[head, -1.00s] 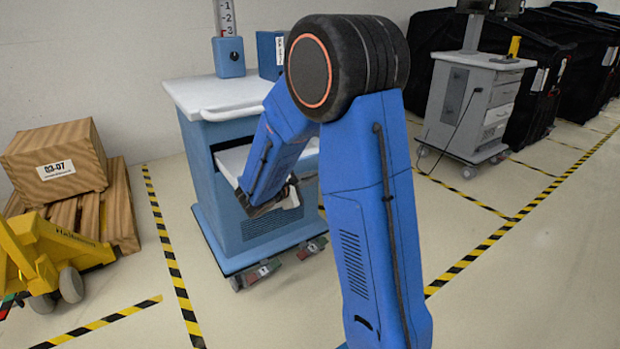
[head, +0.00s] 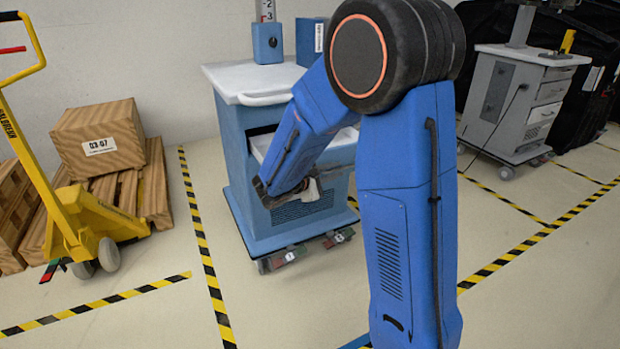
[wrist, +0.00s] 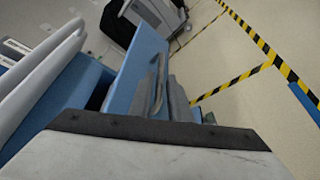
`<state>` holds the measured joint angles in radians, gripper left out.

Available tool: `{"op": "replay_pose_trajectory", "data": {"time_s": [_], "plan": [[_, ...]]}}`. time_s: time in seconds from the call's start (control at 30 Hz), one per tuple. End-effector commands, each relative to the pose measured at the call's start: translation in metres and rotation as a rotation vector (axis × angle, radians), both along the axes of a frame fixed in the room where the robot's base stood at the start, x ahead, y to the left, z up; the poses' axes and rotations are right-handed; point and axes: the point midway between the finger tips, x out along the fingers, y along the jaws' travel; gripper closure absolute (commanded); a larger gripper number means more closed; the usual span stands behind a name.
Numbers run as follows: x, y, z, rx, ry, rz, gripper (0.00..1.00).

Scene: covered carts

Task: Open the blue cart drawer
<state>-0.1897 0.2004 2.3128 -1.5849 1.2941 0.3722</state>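The blue cart (head: 238,160) stands left of centre in the head view, with a white top. Its upper drawer (head: 262,146) stands partly pulled out, its pale inside showing. My arm hides much of the drawer front. My gripper (head: 302,192) is low at the front of the drawer. In the wrist view, a blue panel (wrist: 130,75), seemingly the drawer front, carries a grey handle (wrist: 157,82). Grey parts that look like my gripper's fingers (wrist: 178,100) are right beside the handle. Whether they close on it cannot be told.
A yellow pallet jack (head: 85,215) and a box (head: 98,142) on wooden pallets stand at left. A grey cart (head: 495,105) and black-covered carts (head: 490,45) stand at right. Striped tape (head: 205,255) marks the floor, which is clear in front.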

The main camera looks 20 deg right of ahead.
Motion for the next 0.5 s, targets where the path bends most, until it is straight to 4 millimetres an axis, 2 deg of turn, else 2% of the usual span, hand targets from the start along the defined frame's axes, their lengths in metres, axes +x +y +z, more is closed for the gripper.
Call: {"op": "replay_pose_trajectory", "data": {"time_s": [0.03, 0.5], "plan": [[-0.003, 0.01, 0.002, -0.001, 0.0, 0.004, 0.83], [-0.029, 0.079, 0.018, -0.001, 0.0, 0.004, 0.83]]}}
